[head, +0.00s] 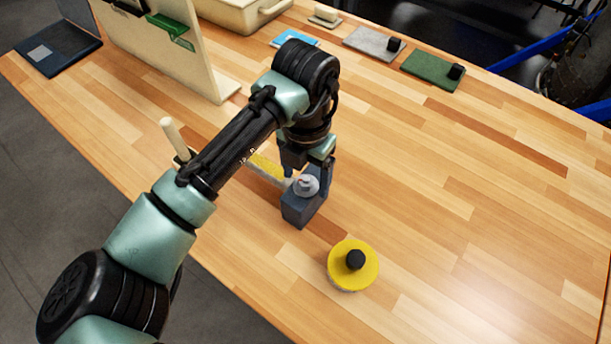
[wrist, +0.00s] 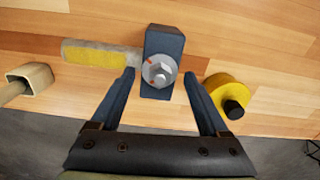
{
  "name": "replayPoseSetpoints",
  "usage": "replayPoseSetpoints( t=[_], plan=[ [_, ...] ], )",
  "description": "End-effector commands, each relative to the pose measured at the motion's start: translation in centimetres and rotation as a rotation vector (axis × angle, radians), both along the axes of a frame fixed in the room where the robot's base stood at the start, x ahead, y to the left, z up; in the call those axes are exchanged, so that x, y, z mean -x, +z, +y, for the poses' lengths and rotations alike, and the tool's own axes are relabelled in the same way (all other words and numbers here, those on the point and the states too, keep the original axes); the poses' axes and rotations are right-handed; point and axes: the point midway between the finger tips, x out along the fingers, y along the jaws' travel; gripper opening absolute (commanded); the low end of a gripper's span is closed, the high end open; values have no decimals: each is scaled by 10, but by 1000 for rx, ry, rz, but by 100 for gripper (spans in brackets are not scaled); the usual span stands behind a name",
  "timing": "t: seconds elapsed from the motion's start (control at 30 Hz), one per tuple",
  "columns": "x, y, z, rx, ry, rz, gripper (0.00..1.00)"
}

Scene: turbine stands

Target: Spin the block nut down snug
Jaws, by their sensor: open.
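A dark blue-grey block (head: 297,210) stands on the wooden table, with a silver nut (head: 306,186) on its top. In the wrist view the block (wrist: 164,42) shows with the nut (wrist: 159,70) at its near end, with small orange marks on the nut's collar. My gripper (head: 308,172) is above the block in the head view. In the wrist view my gripper (wrist: 160,76) is open, one finger on each side of the nut, with gaps on both sides. Whether the fingertips are level with the nut I cannot tell.
A yellow round piece with a black knob (head: 353,265) stands right of the block. A yellow-and-grey strip (wrist: 100,55) lies left of it, near a wooden-handled item (wrist: 28,84). A board (head: 160,45) stands at the back left.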

Motion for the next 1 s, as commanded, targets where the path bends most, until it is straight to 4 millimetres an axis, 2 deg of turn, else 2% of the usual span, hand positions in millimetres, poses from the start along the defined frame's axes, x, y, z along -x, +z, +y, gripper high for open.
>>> replayPoseSetpoints(
  t=[0.17, 0.7, 1.0],
  plan=[
    [0, 6, 0, 0, 0, 0, 79],
    [0, 48, 0, 0, 0, 0, 79],
    [0, 50, 0, 0, 0, 0, 79]
  ],
)
